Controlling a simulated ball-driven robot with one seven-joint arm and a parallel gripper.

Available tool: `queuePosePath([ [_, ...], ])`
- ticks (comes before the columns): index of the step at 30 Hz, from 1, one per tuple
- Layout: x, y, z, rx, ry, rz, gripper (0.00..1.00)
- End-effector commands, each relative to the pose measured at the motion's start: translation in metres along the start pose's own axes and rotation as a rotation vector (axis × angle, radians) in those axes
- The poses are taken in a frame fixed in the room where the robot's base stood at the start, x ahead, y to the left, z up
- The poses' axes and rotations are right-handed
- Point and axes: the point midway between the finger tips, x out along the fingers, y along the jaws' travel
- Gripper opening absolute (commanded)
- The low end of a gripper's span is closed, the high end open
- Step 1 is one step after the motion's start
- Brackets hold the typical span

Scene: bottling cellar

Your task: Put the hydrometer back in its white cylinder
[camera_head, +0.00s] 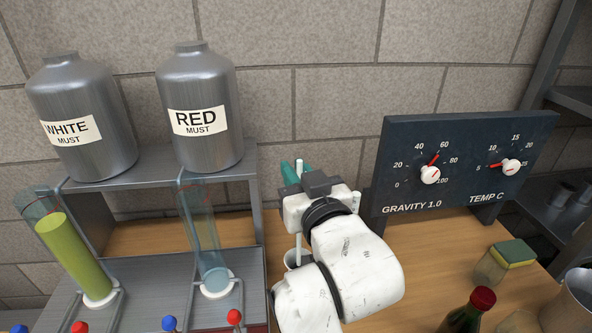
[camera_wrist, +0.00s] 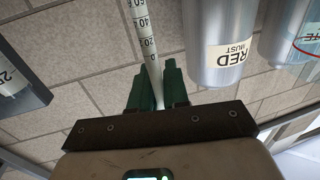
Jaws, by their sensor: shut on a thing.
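My gripper (camera_head: 291,174) has green fingers and is shut on the hydrometer, a thin white rod (camera_head: 298,246) held roughly upright. In the wrist view the hydrometer (camera_wrist: 143,35) shows a number scale and passes between my fingers (camera_wrist: 158,92). A clear cylinder with yellow-green liquid (camera_head: 72,255) stands at the left, before the WHITE must can (camera_head: 80,115). A second clear cylinder (camera_head: 205,240), with a bluish lower part, stands before the RED must can (camera_head: 200,105). My gripper is right of both cylinders. My arm hides part of the hydrometer's lower end.
A dark dial panel (camera_head: 460,165) stands at the right. A sponge block (camera_head: 511,253) and a red-capped bottle (camera_head: 468,313) are at the front right. Red and blue knobs line the front left.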

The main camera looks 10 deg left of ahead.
Motion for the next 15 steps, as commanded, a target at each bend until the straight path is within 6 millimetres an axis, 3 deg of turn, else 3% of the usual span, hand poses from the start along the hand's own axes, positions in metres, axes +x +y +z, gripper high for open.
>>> queuePosePath([
  [15,0.000,0.000,0.020,0.000,0.000,0.000,0.00],
])
